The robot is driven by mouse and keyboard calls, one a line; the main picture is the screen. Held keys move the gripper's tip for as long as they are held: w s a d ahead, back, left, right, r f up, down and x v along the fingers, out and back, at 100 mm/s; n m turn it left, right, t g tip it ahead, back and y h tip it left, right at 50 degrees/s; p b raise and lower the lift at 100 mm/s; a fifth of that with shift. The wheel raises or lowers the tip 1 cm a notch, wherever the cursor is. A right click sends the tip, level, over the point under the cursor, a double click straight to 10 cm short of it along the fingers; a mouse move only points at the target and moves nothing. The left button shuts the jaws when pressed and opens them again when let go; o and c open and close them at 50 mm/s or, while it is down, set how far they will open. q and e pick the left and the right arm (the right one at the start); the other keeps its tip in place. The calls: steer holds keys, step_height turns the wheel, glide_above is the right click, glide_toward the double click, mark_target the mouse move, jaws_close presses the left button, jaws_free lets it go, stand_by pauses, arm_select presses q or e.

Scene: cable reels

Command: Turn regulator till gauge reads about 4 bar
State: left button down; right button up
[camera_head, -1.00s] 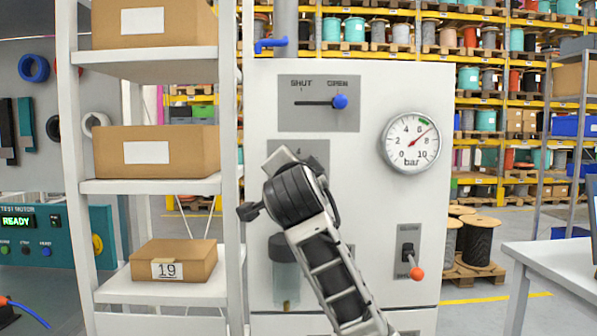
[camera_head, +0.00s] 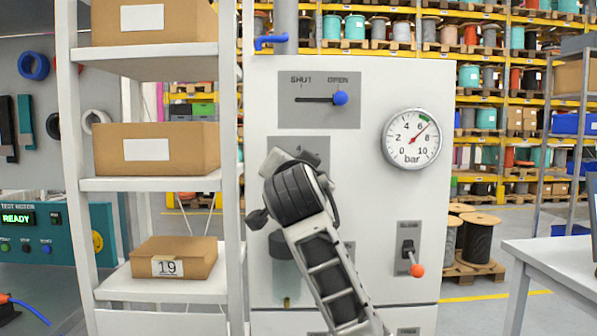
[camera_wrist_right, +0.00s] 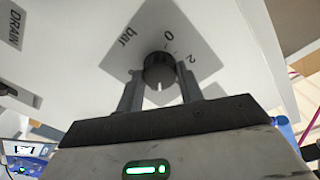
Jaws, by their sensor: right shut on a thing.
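The pressure gauge (camera_head: 412,139) is on the white panel in the head view. Its needle points to the upper right, between 6 and 8 and nearer 6. The black regulator knob (camera_wrist_right: 160,67) shows in the right wrist view, in front of a grey plate (camera_wrist_right: 135,50) marked "bar", 0 and 2; a white mark is on the knob. My right gripper (camera_wrist_right: 158,82) is shut on the knob, one finger on each side. In the head view my right wrist hides the knob and the lower part of its plate (camera_head: 312,147). My left gripper is out of view.
A blue-knobbed slider (camera_head: 340,98) stands at OPEN above my wrist. An orange-tipped lever (camera_head: 416,270) is at the panel's lower right. A shelf with boxes (camera_head: 155,149) stands close on the left. A table (camera_head: 550,255) is at the right.

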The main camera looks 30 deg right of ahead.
steer(key=shift+f+n+t+y, duration=0.1)
steer(key=shift+n+t+y, duration=0.25)
steer(key=shift+n, duration=7.45)
steer(key=o, duration=1)
steer(key=shift+s, duration=0.15)
